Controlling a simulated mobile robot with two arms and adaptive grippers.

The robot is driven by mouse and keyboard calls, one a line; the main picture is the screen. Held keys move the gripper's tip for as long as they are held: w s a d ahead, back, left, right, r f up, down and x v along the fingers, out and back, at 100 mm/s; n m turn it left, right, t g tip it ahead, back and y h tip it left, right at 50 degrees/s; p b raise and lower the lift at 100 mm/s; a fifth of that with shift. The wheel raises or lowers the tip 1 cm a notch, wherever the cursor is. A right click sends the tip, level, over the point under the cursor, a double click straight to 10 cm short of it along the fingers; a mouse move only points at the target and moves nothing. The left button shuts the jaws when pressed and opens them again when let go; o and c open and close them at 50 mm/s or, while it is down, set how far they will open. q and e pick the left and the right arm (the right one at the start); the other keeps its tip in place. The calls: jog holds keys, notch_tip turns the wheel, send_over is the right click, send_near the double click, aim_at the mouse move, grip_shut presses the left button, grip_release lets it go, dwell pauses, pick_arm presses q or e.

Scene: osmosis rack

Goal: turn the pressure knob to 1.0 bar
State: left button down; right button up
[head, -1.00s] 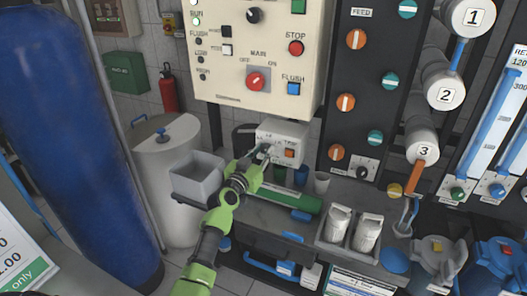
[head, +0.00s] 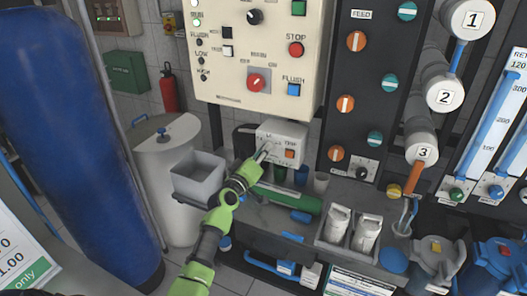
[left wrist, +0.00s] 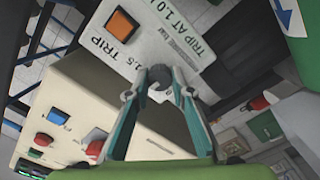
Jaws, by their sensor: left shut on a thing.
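My left gripper (head: 265,150) is shut on the knob, with one finger on each side in the left wrist view (left wrist: 158,90). In the head view the gripper largely hides the knob, and its setting cannot be read.
A grey open bin (head: 198,178) is left of my arm. The control panel (head: 225,75) hangs just above.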

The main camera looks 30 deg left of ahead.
pick_arm(q)
jog(key=shift+n, duration=0.6)
jog(key=c, duration=1.8)
grip_release()
jog(key=s, duration=1.2)
jog(key=shift+d, duration=0.35)
